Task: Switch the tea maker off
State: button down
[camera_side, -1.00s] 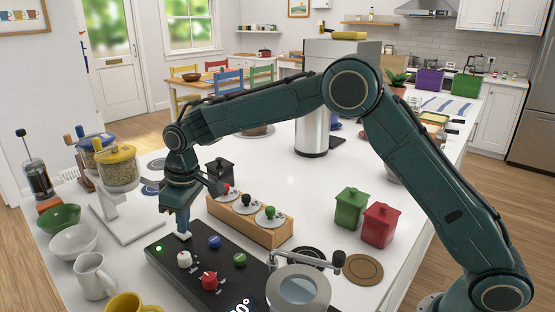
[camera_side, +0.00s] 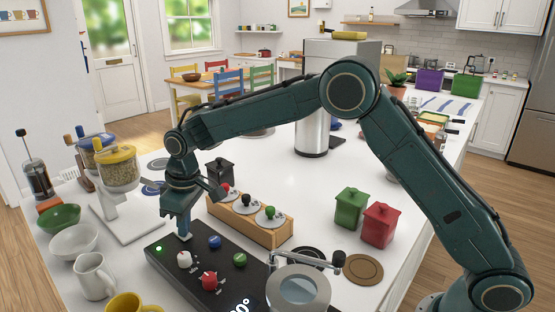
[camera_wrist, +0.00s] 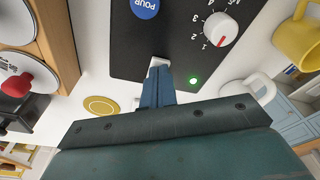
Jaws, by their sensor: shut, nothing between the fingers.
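The tea maker is a flat black panel (camera_side: 215,275) with a white knob (camera_side: 184,259), a blue button (camera_side: 214,241), a red knob (camera_side: 209,281) and a green button (camera_side: 239,260). A small green light (camera_side: 158,248) glows at its corner; it also glows in the wrist view (camera_wrist: 193,79). My gripper (camera_side: 184,234) points down, shut and empty, over the panel's far edge. In the wrist view my fingertips (camera_wrist: 157,70) are at a small pale switch (camera_wrist: 158,62), which they partly cover. I cannot tell whether they touch it.
Green and red canisters (camera_side: 380,225) are further right.

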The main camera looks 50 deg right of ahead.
jog(key=shift+r, duration=3.45)
jog(key=s+d+r+m+t, duration=0.1)
jog(key=s+d+r+m, duration=0.1)
jog(key=s+d+r, duration=0.5)
jog(key=s+d+r+m+t, duration=0.1)
jog(key=s+d+r, duration=0.4)
jog(key=s, duration=0.5)
jog(key=s+d+f+m+t, duration=0.1)
jog(key=s+d+f, duration=0.1)
jog(key=s, duration=0.8)
jog(key=s+d+f+m+t, duration=0.1)
jog(key=s+d, duration=0.4)
jog(key=s, duration=0.5)
jog(key=shift+f+m+h, duration=0.4)
jog(key=shift+f+m, duration=0.1)
jog(key=shift+f, duration=0.4)
